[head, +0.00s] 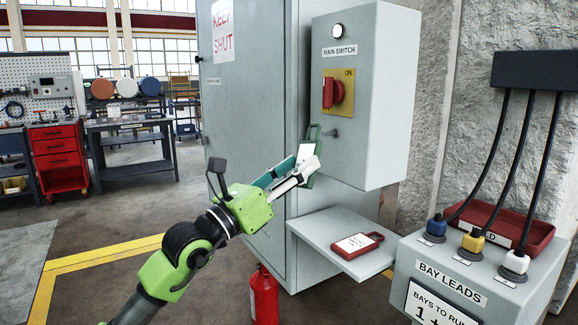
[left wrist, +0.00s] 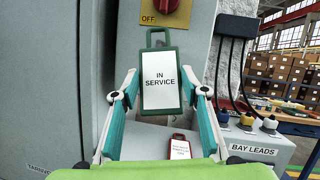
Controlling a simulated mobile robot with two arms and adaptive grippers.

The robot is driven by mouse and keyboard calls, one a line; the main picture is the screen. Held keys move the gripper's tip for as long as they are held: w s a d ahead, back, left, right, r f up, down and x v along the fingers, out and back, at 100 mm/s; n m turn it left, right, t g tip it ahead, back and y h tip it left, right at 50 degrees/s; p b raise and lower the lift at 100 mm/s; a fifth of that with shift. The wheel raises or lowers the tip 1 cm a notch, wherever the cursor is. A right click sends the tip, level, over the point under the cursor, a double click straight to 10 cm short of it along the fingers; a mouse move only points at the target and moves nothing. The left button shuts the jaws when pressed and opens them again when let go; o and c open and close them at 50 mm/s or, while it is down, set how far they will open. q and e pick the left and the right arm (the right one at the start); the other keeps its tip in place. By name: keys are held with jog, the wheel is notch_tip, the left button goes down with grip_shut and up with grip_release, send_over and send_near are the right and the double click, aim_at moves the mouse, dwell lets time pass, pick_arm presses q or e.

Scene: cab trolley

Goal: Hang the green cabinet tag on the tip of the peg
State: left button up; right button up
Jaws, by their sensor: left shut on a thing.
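The green cabinet tag (head: 308,158) is upright, with its open loop at the top. In the left wrist view the tag (left wrist: 161,82) faces me and reads IN SERVICE. My left gripper (head: 297,172) is shut on the tag, with one finger at each side edge. The short grey peg (head: 330,132) sticks out of the switch box below the red switch. In the head view the tag's loop is just left of the peg. I cannot tell whether the loop is around it. My right gripper is not in view.
The switch box (head: 365,85) carries a red switch (head: 336,92) above the peg. A grey shelf (head: 325,220) below holds a red-framed tag (head: 357,244). The bay leads box (head: 460,275) stands right, with cables and a red tray (head: 505,222). A red extinguisher (head: 264,296) stands below.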

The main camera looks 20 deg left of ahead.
pick_arm(q)
jog(key=shift+w+d+p, duration=0.35)
jog(key=shift+w+d, duration=0.45)
jog(key=shift+w, duration=0.2)
jog(key=shift+w+d+f, duration=0.15)
jog(key=shift+f, duration=0.1)
jog(key=shift+w+d+f, duration=0.1)
jog(key=shift+w+d+f+b, duration=0.15)
jog(key=shift+w+f+b, duration=0.1)
jog(key=shift+b, duration=0.1)
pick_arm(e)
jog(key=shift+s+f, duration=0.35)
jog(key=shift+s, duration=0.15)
